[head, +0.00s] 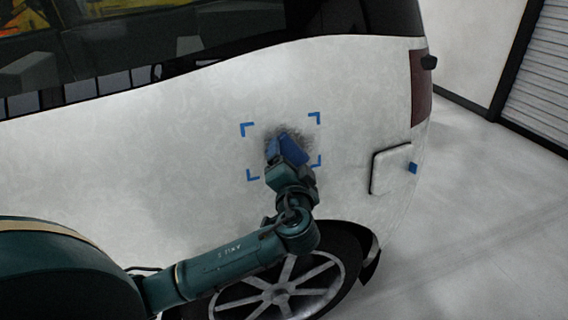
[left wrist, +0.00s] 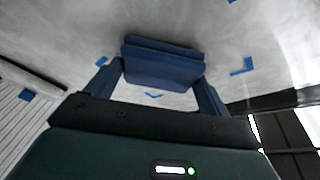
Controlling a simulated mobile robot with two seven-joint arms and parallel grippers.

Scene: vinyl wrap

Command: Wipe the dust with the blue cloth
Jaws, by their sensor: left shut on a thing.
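A dark, speckled dust patch (head: 273,137) lies on the white side panel of the van, inside blue corner marks (head: 247,129). My left gripper (head: 288,160) is over the patch, shut on the folded blue cloth (head: 293,147). In the left wrist view, the blue cloth (left wrist: 162,62) sits between the two blue fingers, at the panel. Whether it presses on the panel is hard to tell. My right gripper is not in view.
The van's panel (head: 150,150) curves around to the right. A square flap (head: 390,168) with a blue tab (head: 413,168) stands right of the patch. A wheel (head: 285,285) is below my arm, dark windows (head: 120,60) above. Floor at right (head: 480,220) is clear.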

